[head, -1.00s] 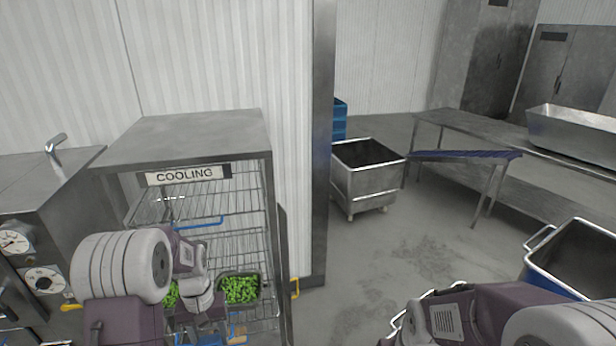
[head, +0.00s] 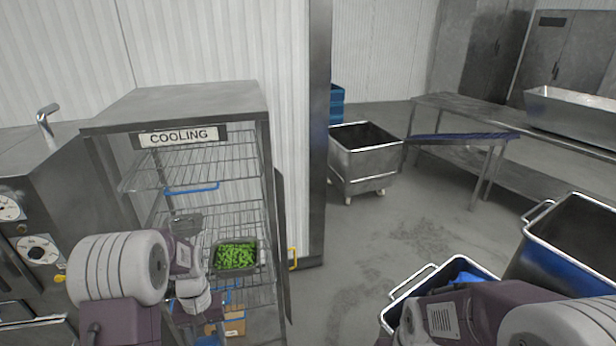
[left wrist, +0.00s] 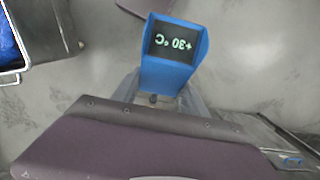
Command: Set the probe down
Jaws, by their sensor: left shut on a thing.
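The probe (left wrist: 172,60) is a blue block with a dark display that reads +30 °C upside down in the left wrist view. My left gripper (left wrist: 155,98) is shut on its lower end. The left wrist view shows grey floor around the probe. In the head view my left arm is in front of the cooling rack (head: 262,150); its fingers and the probe are hidden or too small to make out there. My right arm enters at the bottom right of the head view, and its gripper is out of view.
A tray of green beans (head: 236,243) sits on a rack shelf, with a blue strip (head: 192,188) on a shelf above. A cardboard box (head: 235,325) is low down. A steel cart (head: 365,160) and blue-sided bins (head: 560,270) stand right. Floor between is clear.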

